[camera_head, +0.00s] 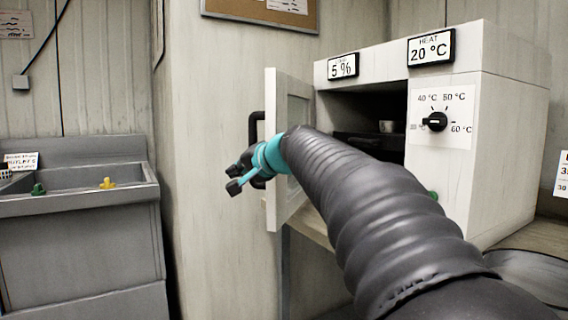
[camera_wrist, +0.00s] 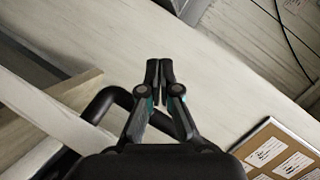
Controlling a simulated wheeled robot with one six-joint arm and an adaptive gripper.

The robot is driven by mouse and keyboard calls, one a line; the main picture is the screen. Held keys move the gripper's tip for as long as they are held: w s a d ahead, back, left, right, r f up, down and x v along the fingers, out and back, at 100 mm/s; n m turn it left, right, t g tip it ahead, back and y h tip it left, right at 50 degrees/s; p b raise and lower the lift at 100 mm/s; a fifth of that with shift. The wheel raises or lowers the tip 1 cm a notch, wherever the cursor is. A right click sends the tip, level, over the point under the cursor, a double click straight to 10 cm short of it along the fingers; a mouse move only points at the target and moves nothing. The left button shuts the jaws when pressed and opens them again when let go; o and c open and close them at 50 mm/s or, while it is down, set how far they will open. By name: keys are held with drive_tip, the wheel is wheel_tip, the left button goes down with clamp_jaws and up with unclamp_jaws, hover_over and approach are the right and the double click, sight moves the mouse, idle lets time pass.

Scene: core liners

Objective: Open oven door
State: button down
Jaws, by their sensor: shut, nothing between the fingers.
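The white oven (camera_head: 490,130) stands on a bench at the right. Its door (camera_head: 276,100) is swung open to the left, and the dark inside (camera_head: 355,120) shows with a small pale cup (camera_head: 386,126) on a shelf. The door's black handle (camera_head: 254,130) is on the door's outer face; in the wrist view a black curved handle (camera_wrist: 104,100) lies just left of my fingers. My gripper (camera_head: 236,178) is at the door's outer side, beside and below the handle. In the wrist view my gripper (camera_wrist: 160,64) has its fingertips together with nothing between them. My arm hides the oven's lower front.
The oven has a black dial (camera_head: 434,121) and two displays, one reading 20 °C (camera_head: 431,47). A grey sink unit (camera_head: 80,215) stands at the left. A cork board (camera_head: 262,12) hangs on the wall behind. Floor space between sink and bench is narrow.

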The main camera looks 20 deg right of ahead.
drive_tip(key=s+d+f+n, duration=0.1)
drive_tip(key=s+d+f+n+g+y, duration=0.1)
drive_tip(key=d+n, duration=0.1)
drive_tip(key=s+d+f+n+y+b, duration=0.1)
drive_tip(key=n, duration=0.1)
drive_tip(key=shift+s+d+f+g, duration=0.15)
drive_tip(key=shift+s+f+g, duration=0.15)
drive_tip(key=shift+g, duration=0.1)
drive_tip(key=s+d+r+n+y+b, duration=0.1)
drive_tip(key=s+d+r+n+y, duration=0.25)
drive_tip(key=d+n, duration=0.3)
drive_tip(key=s+d+r+n+y+b, duration=0.1)
drive_tip(key=s+d+r+n+y, duration=0.25)
drive_tip(key=d+n, duration=0.35)
hover_over(280, 190)
drive_tip(key=s+d, duration=0.1)
drive_tip(key=s, duration=0.2)
drive_tip(key=shift+f+m+h+p, duration=0.3)
drive_tip(key=shift+f+m, duration=0.05)
drive_tip(key=shift+f, duration=0.1)
